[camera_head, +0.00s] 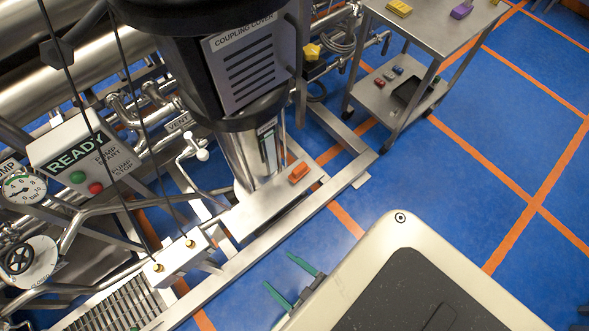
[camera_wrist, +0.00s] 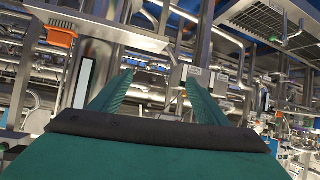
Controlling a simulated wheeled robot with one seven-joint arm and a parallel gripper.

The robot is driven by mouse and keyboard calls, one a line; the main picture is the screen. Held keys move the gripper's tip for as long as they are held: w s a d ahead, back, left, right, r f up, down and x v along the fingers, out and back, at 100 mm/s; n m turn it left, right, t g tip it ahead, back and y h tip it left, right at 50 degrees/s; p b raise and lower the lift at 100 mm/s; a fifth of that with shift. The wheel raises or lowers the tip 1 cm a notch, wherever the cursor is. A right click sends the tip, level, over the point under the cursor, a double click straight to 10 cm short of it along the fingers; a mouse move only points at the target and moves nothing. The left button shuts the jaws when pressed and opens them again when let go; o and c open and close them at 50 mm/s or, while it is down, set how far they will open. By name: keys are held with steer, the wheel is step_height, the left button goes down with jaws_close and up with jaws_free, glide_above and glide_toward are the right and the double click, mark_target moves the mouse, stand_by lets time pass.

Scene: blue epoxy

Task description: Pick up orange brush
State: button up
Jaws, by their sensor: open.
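The orange brush (camera_head: 299,172) lies on the steel base plate at the foot of the pump motor, near the plate's right side. An orange block that looks like the same brush (camera_wrist: 61,36) shows at the upper left in the wrist view. My gripper (camera_head: 277,269) has two green fingers spread apart, with nothing between them. It is below and slightly left of the brush in the head view, clearly apart from it. In the wrist view my gripper (camera_wrist: 158,77) points toward the pipework, with the brush off to the left of the fingers.
The pump motor (camera_head: 243,60) stands close behind the brush. A white box (camera_head: 180,262) with cables and a steel frame rail lie left of my gripper. A steel cart (camera_head: 440,22) holding yellow and purple items stands at upper right. Blue floor (camera_head: 450,180) is open at right.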

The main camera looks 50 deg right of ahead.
steer(key=d+f+g, duration=0.4)
steer(key=d+f, duration=0.4)
steer(key=d, duration=0.6)
steer(key=w+d+f+g+h, duration=0.1)
steer(key=w+d+g+h, duration=0.2)
steer(key=d, duration=0.8)
step_height(320, 180, up, 11)
steer(key=m+g+y, duration=0.2)
steer(key=g, duration=0.3)
glide_above(299, 168)
steer(key=f, duration=0.5)
steer(key=shift+a+f, duration=0.15)
steer(key=shift+a, duration=0.1)
steer(key=shift+d+f, duration=0.15)
steer(key=shift+f, duration=1.2)
steer(key=shift+d+f, duration=0.15)
steer(key=shift+f, duration=1.15)
steer(key=shift+c, duration=0.4)
